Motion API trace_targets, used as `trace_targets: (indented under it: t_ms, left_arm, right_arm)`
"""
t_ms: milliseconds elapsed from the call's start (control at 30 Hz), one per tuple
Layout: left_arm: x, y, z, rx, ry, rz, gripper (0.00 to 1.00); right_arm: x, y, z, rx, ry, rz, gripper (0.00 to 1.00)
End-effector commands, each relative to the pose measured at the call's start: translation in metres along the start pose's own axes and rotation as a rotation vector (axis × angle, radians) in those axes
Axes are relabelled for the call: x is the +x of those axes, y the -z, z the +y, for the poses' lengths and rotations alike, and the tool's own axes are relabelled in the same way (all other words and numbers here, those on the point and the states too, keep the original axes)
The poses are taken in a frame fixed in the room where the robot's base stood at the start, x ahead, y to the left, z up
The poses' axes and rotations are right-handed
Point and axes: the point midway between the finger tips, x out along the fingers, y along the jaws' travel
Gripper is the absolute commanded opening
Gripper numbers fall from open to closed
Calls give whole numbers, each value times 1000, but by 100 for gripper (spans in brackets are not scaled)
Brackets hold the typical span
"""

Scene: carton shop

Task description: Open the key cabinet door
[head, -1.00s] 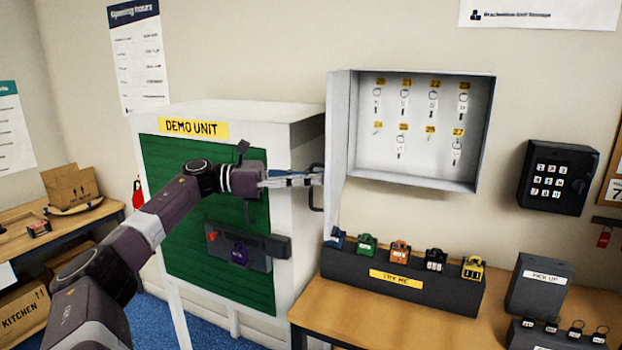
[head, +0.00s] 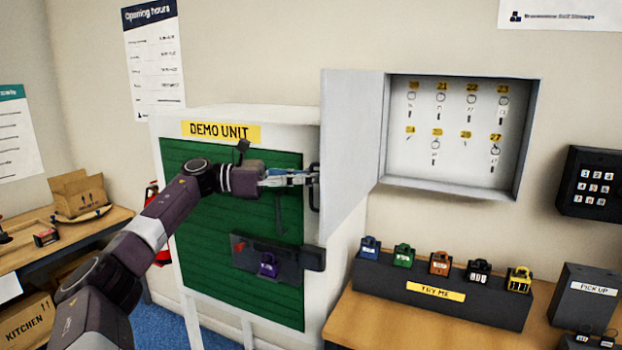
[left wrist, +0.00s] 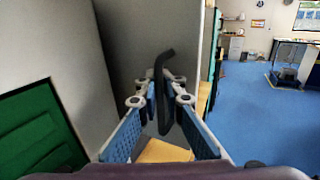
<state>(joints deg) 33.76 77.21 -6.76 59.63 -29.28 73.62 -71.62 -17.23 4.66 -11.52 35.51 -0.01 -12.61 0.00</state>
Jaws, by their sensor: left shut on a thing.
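The grey key cabinet (head: 530,140) hangs on the wall, with several keys on hooks under yellow number tags inside. Its door (head: 350,150) stands open, swung out to the left of the cabinet, and part of its face shows. My left gripper (head: 312,178) is at the door's free edge, shut on the dark door handle (head: 315,195). In the left wrist view, the two blue-padded fingers (left wrist: 163,95) close around the black bent handle (left wrist: 165,62) in front of the grey door panel (left wrist: 130,35). My right gripper is not in view.
The white demo unit (head: 225,118) with a green shutter stands just behind my left gripper. Below the cabinet, a dark stand (head: 400,288) with several coloured padlocks sits on a wooden table (head: 380,325). A keypad box (head: 592,182) hangs at the right.

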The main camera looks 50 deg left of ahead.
Motion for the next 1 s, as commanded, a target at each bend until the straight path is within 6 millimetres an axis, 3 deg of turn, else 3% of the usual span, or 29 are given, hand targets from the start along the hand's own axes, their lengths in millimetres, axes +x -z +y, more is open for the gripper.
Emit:
trace_targets:
  t_ms: [133, 200, 633, 767, 1000]
  left_arm:
    - [-1, -3, 0, 1, -2, -5, 0]
    - [-1, -3, 0, 1, -2, -4, 14]
    - [-4, 1, 0, 0, -1, 3, 14]
    - [-18, 1, 1, -1, -3, 4, 14]
    - [-62, 1, 1, -3, -5, 5, 14]
  right_arm:
    - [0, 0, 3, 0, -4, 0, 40]
    - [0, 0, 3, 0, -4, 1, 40]
    - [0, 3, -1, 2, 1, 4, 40]
    - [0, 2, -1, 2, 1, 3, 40]
    - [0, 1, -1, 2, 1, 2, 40]
